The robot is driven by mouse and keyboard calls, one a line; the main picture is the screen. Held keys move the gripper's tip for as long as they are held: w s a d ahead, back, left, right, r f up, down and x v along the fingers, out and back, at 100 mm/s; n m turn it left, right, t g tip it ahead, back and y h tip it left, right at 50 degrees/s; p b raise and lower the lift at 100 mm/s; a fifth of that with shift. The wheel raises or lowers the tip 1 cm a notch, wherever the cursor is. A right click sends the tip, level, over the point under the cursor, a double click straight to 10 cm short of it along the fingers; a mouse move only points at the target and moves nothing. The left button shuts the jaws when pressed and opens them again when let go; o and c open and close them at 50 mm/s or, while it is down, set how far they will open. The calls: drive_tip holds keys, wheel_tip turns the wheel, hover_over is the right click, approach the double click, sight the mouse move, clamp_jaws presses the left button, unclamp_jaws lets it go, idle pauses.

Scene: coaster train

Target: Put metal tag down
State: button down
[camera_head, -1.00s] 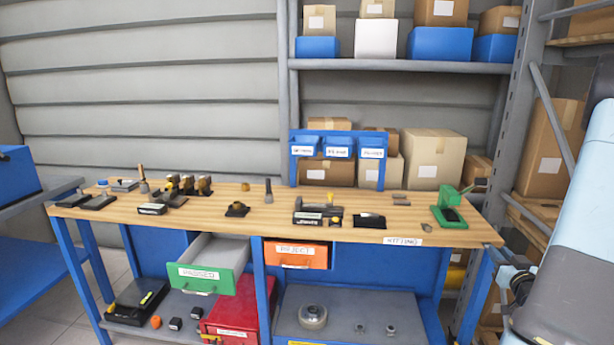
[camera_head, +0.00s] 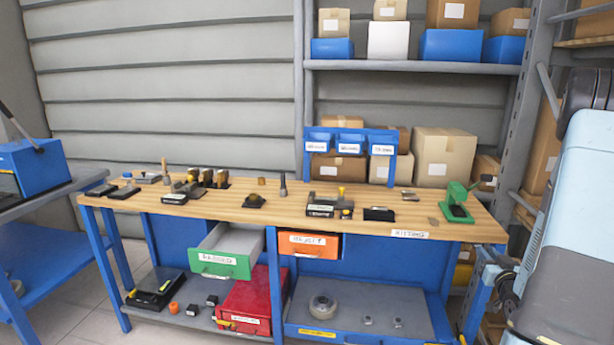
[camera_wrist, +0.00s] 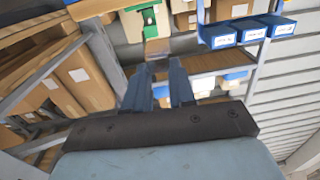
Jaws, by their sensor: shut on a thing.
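In the wrist view my gripper (camera_wrist: 160,68) points toward the wooden bench, its two blue-grey fingers a small gap apart. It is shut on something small. A flat brownish piece (camera_wrist: 157,47) shows just past the fingertips, but I cannot tell whether it is the metal tag in my grip or something behind. In the head view my arm is at the right edge, and what it holds cannot be made out. A small flat grey-brown piece (camera_head: 433,220) lies on the bench left of the green press (camera_head: 457,204); I cannot tell whether it is a tag.
The wooden bench (camera_head: 350,224) carries several dark tools and fixtures. Its front right bears a KITTING label (camera_head: 410,234). A green-fronted drawer (camera_head: 224,264) stands open beside an orange reject drawer (camera_head: 308,244). Blue bins (camera_head: 350,142) stand behind. A metal rack post (camera_head: 525,110) rises at the right.

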drive_tip(key=w+a+f+y, duration=0.1)
drive_tip(key=w+a+f, duration=0.2)
drive_tip(key=a, duration=0.6)
drive_tip(key=w+a+f+n+y, duration=0.1)
drive_tip(key=w+a+f, duration=0.3)
drive_tip(key=a, duration=0.6)
drive_tip(key=w+a+f+n, duration=0.1)
drive_tip(key=w+a+f, duration=0.3)
drive_tip(key=a, duration=0.6)
drive_tip(key=shift+w+a+f+y, duration=0.2)
drive_tip(key=shift+w+y, duration=0.2)
drive_tip(key=shift+w, duration=0.85)
